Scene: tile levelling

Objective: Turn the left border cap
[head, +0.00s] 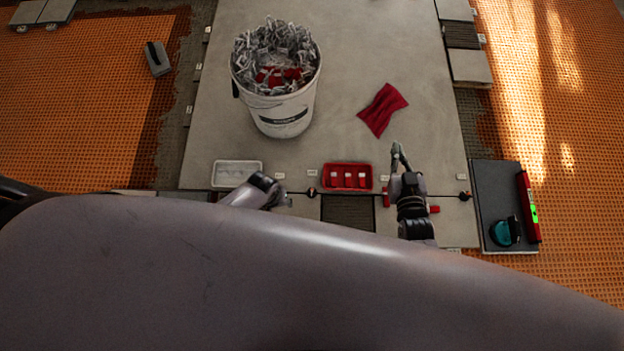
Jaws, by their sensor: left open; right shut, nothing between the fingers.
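A small dark cap (311,192) stands on the tile border, left of the red tray; I cannot tell for sure that it is the left border cap. A similar dark cap (463,196) stands at the right end of the border. My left gripper (285,201) is open, low over the border just left of the nearer cap, and partly hidden by my arm. No contact between them can be made out. My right gripper (398,153) is shut and empty, right of the red tray. Small red pieces (386,197) and (433,209) lie beside the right gripper's wrist.
A white bucket (284,112) full of grey clips stands on the large tile (350,50). A red cloth (382,109), a white tray (237,165) and a red tray (347,166) lie nearby. At right, a dark board (490,190) holds a teal tool (504,232) and a red level (528,205).

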